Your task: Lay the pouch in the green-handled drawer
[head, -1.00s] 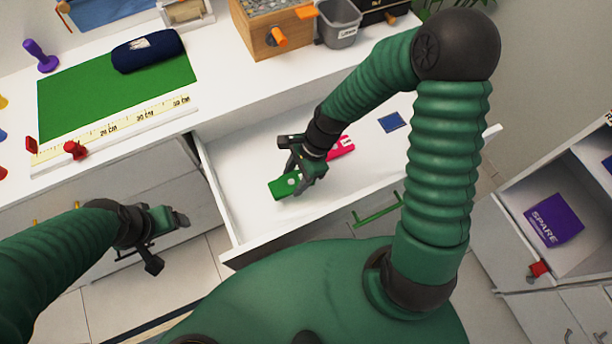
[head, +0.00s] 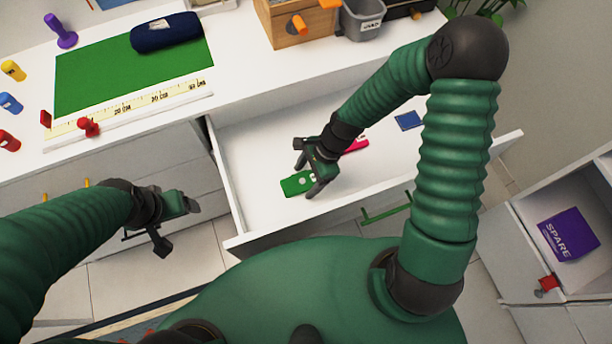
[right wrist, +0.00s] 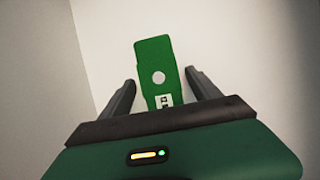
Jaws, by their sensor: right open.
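The pouch, a dark blue zipped case (head: 166,32) with a pale patch, lies on the green mat (head: 75,75) on the white worktop. The drawer with the green handle (head: 386,207) is pulled open below the worktop. My right gripper (head: 312,182) is inside it, low over a flat green tag (head: 291,185). In the right wrist view the open fingers stand on either side of the green tag (right wrist: 155,65), which has a round pale spot and a small label. My left gripper (head: 180,212) hangs left of the drawer, away from the pouch; its jaws are unclear.
A pink-red tag (head: 357,145), partly behind my right gripper, and a blue square (head: 408,120) also lie in the drawer. A ruler (head: 140,112) and red peg (head: 88,126) lie by the mat. A wooden box (head: 296,22) and grey bin (head: 362,18) stand behind.

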